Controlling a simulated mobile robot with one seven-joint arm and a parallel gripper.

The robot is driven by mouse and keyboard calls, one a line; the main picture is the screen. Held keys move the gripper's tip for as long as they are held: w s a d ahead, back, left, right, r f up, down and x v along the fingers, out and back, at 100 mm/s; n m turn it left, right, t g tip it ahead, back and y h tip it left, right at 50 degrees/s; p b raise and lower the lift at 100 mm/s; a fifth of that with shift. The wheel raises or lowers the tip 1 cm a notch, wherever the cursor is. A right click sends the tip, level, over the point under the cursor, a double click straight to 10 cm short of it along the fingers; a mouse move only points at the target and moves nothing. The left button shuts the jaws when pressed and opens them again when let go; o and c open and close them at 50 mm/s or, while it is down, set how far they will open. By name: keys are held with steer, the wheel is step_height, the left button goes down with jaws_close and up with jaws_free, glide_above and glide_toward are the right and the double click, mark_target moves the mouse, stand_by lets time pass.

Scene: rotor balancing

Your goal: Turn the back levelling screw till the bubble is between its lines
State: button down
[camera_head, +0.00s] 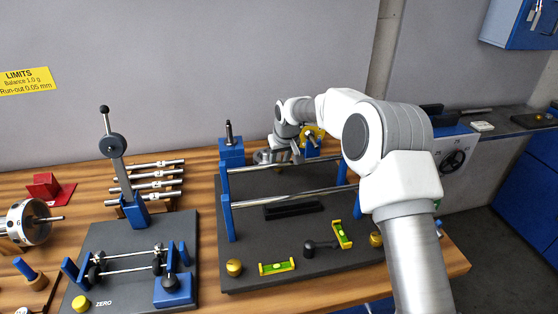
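The dark base plate (320,265) of the balancing stand carries blue posts and two steel rails. One yellow level with a green vial (277,267) lies at its front edge, and another (342,234) stands crosswise to the right. Their bubbles are too small to read. Brass screw knobs sit at the front left (234,267) and front right (376,239). A small brass spot (280,169) at the back, likely the back levelling screw, is mostly hidden by my gripper. My gripper (268,157) is low over the plate's back edge, beside it; its fingers are too small to tell open or shut.
The rails (285,198) cross the plate in front of my gripper. A blue block with a dark spindle (231,150) stands close to its left. A second dark plate with a lever stand (135,210) is at left.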

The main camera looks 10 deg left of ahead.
steer(key=c, duration=0.5)
jaws_free()
steer(key=v, duration=1.7)
steer(key=shift+s+r+p, duration=0.2)
steer(key=shift+s+p, duration=0.05)
steer(key=shift+p, duration=0.15)
